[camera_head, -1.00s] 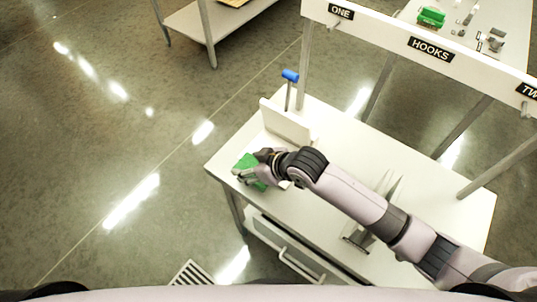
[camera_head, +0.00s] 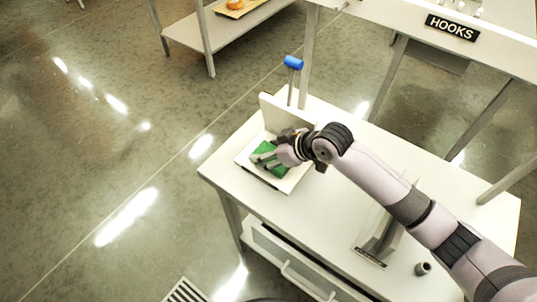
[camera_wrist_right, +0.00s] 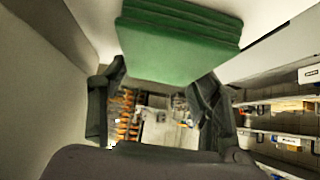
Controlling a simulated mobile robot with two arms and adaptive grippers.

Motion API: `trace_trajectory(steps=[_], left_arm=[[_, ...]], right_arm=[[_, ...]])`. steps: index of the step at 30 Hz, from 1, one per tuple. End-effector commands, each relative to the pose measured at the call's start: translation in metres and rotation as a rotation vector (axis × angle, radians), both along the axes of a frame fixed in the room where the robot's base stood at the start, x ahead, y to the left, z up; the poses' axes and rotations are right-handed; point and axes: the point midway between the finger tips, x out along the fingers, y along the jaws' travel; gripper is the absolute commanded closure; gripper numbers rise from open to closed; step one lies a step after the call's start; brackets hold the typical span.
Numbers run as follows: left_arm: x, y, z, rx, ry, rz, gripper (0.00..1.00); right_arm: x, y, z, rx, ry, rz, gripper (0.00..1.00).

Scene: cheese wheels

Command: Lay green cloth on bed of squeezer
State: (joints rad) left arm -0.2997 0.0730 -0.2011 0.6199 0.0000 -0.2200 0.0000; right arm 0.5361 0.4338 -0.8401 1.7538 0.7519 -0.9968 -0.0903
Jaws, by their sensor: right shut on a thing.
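The green cloth (camera_head: 262,148) is folded into a thick block and sits over the white bed (camera_head: 291,182) of the squeezer in the head view. My right gripper (camera_head: 268,160) is shut on it from the right. The fingers hide part of the cloth, and I cannot tell whether its underside touches the bed. The folded layers of the cloth (camera_wrist_right: 178,40) show between the fingers in the right wrist view. The squeezer has an upright white plate (camera_head: 282,115) behind the bed and a blue-topped lever (camera_head: 293,62). My left gripper is not in view.
The squeezer stands on the left end of a white table (camera_head: 235,180). A stand with tilted plates (camera_head: 375,248) and a small dark cylinder (camera_head: 423,268) are farther right. A beam labelled HOOKS (camera_head: 452,27) runs above the table's back. A shelf (camera_head: 228,35) stands beyond.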

Motion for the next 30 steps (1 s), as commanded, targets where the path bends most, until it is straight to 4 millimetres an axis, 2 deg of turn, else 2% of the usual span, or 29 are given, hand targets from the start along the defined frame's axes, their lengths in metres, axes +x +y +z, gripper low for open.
trace_trajectory(steps=[8, 9, 12, 24, 30], left_arm=[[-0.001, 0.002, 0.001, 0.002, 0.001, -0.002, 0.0], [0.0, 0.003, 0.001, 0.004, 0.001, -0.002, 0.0], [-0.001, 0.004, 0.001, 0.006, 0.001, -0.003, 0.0], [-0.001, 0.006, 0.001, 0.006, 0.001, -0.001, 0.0], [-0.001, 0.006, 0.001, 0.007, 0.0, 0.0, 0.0]], right_arm=[[0.0, 0.0, -0.002, -0.001, 0.001, 0.0, 0.69], [0.0, 0.0, -0.001, -0.001, 0.001, 0.0, 0.4], [0.0, 0.0, -0.002, -0.001, 0.001, 0.0, 0.34], [0.0, 0.0, -0.001, 0.0, 0.0, 0.0, 0.34], [-0.006, -0.009, 0.012, -0.001, -0.001, 0.0, 0.34]])
